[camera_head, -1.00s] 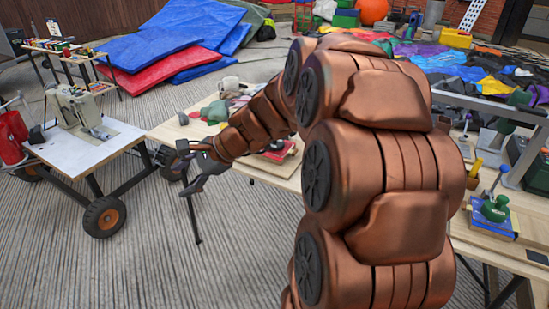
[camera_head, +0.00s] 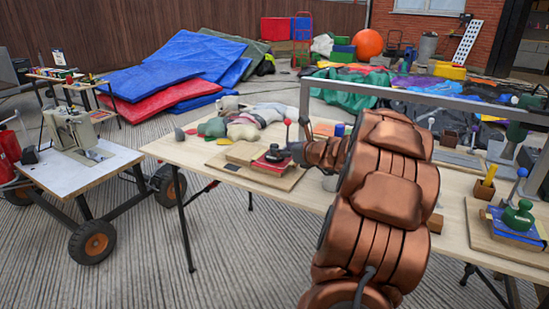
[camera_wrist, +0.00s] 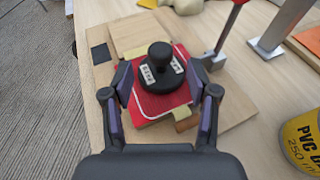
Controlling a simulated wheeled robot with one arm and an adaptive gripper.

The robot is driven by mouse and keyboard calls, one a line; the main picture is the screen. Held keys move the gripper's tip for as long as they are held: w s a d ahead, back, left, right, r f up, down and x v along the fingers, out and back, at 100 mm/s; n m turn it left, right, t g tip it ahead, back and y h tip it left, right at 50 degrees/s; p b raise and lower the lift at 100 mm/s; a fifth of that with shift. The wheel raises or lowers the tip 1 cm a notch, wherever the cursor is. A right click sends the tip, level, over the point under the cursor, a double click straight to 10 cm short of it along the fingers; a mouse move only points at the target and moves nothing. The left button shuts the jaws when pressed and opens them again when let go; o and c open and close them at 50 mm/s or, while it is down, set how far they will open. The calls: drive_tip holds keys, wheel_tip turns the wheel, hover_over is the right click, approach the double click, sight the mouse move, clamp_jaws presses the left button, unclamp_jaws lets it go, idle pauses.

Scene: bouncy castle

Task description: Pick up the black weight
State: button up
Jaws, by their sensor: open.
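The black weight (camera_wrist: 160,72) is a round disc with a knob on top and pale labels on its face. It stands upright on a red pad with a white outline (camera_wrist: 151,104), which lies on a wooden board (camera_wrist: 240,108). In the head view the weight (camera_head: 277,154) is small, on the red pad at the table's near side. My gripper (camera_wrist: 160,78) is open, its two fingers on the left and right of the weight in the wrist view. Its jaws look empty; I cannot tell how far above the weight the fingertips are. In the head view my arm hides much around it.
The wooden table (camera_head: 240,187) holds many items. A yellow PVC can (camera_wrist: 303,140) stands to the right in the wrist view, and a red-handled tool (camera_wrist: 226,30) rises close by the right finger. A grey metal frame (camera_head: 420,97) spans the table's right part.

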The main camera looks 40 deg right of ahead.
sight(277, 146)
drive_tip(key=shift+b+x, duration=0.45)
drive_tip(key=shift+x, duration=2.15)
drive_tip(key=shift+r, duration=0.25)
clamp_jaws()
